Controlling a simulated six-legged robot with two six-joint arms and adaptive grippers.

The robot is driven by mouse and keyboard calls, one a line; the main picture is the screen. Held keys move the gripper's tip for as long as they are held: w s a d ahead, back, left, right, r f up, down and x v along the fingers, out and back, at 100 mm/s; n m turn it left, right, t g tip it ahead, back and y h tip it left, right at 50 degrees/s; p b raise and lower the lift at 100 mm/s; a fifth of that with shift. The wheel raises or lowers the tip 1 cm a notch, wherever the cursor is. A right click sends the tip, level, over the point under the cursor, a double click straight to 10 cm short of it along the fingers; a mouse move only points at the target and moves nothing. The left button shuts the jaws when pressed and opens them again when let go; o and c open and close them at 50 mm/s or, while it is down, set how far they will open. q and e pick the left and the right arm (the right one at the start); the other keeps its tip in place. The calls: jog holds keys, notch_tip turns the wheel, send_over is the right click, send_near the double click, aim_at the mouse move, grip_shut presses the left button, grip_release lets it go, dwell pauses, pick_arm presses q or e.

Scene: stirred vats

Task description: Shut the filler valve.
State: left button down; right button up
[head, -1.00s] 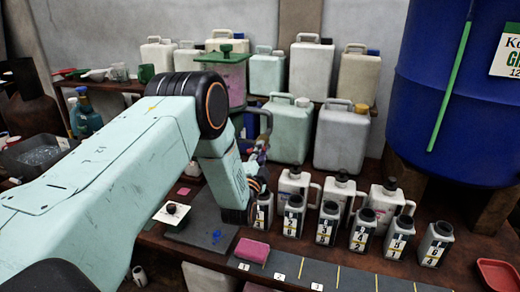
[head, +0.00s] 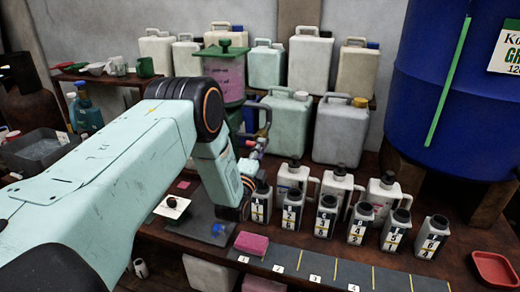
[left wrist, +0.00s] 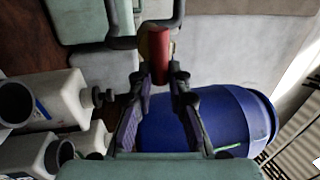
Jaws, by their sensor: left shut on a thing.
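The filler valve's red handle (left wrist: 160,55) shows between the fingertips in the left wrist view, with a small yellowish part beside it. My left gripper (left wrist: 159,80) is shut on this handle. In the head view my left gripper (head: 256,160) is small and partly hidden behind my wrist, beside the valve and its grey pipe (head: 263,122). The exact angle of the handle is hard to tell there. My right gripper is in neither view.
Several numbered bottles (head: 327,215) and white jugs (head: 338,190) stand right of the gripper. Large canisters (head: 285,122) stand close behind. A blue barrel (head: 450,110) is at the right. A pink sponge (head: 252,243) and a red tray (head: 492,268) lie on the bench.

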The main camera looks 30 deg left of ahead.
pick_arm(q)
jog(key=c, duration=1.3)
grip_release()
jog(key=shift+s, duration=0.1)
jog(key=v, duration=1.2)
